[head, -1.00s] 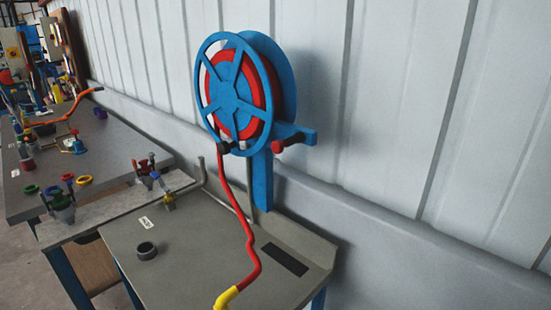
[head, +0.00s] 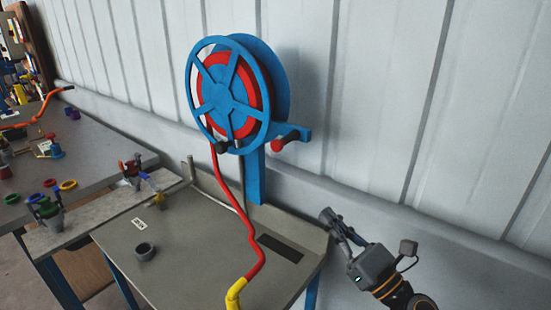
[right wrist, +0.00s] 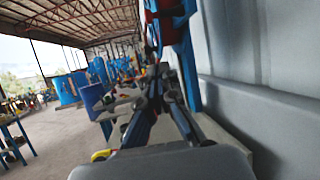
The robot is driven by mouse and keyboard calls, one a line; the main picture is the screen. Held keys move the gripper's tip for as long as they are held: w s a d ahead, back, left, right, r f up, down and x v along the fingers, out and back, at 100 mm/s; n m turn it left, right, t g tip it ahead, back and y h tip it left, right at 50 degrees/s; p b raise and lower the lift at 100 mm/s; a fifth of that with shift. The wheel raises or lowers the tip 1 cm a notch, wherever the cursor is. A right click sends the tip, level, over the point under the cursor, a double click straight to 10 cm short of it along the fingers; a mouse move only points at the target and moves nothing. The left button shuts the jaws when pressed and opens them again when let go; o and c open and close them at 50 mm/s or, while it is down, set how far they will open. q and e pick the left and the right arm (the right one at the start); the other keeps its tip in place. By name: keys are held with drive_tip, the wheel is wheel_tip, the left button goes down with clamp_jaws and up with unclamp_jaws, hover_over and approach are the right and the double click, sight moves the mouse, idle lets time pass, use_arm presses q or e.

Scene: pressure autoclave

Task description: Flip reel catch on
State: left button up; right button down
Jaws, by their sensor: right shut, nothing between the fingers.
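The blue hose reel (head: 228,95) with a red hose stands on a blue post (head: 255,178) at the back of the grey bench. A red lever with a rounded end (head: 287,140), probably the catch, sits on the blue bracket arm right of the post. A black knob (head: 222,147) sits at the wheel's lower rim. My right gripper (head: 329,216) is shut and empty, below and right of the red lever, apart from it. In the right wrist view its fingers (right wrist: 160,72) overlap the blurred reel (right wrist: 170,22), hiding part of it. My left gripper is not in view.
The red hose (head: 249,230) hangs down to a yellow end (head: 235,292) over the grey bench (head: 190,270). The pale ribbed wall (head: 390,90) stands close behind. Another cluttered bench (head: 90,145) is at left.

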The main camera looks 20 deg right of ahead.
drive_tip(key=r, duration=0.1)
drive_tip(key=s+r, duration=0.1)
drive_tip(key=r+y, duration=0.1)
drive_tip(key=shift+s+a, duration=0.15)
drive_tip(key=shift+a, duration=0.1)
drive_tip(key=p, duration=0.7)
approach(280, 150)
drive_tip(key=x, duration=0.6)
drive_tip(key=shift+w+a, duration=0.1)
drive_tip(key=shift+w, duration=0.1)
drive_tip(key=shift+w+a+r, duration=0.1)
drive_tip(key=shift+w+a, duration=0.05)
drive_tip(key=shift+w, duration=0.1)
